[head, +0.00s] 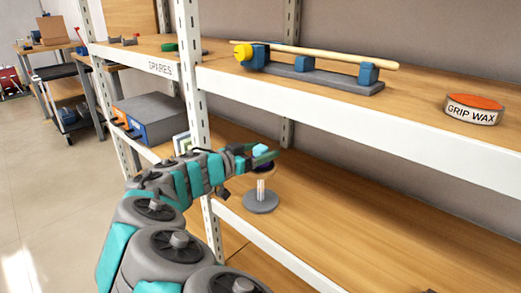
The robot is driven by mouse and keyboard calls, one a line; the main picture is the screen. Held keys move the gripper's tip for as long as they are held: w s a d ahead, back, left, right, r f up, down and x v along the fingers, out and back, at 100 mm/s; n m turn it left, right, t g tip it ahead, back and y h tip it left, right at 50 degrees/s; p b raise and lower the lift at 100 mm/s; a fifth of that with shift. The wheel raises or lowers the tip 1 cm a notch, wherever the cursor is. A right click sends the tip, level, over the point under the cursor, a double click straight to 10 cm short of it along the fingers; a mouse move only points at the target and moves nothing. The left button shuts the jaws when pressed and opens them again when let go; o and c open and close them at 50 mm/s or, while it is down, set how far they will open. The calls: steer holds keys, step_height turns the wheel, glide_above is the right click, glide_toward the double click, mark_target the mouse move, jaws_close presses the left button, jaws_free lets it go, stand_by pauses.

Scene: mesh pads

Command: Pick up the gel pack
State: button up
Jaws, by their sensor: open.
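A small light-blue piece (260,149), which looks like the gel pack, shows at the tip of my gripper (264,156). My gripper is open, with its fingers beside the piece. I cannot tell whether they touch it. Just below is a small stand (261,203) with a round grey base, a pale post and a dark top. The stand is on the lower wooden shelf (330,235). My gripper and arm hide part of its top, so I cannot tell whether the piece rests on it.
The upper shelf (420,90) bears a blue-and-grey holder (310,80) with a wooden stick and a "GRIP WAX" tin (474,110). A white upright post (190,90) stands left of my gripper. The lower shelf is clear to the right.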

steer(key=shift+x, duration=1.45)
steer(key=shift+c, duration=0.3)
jaws_close()
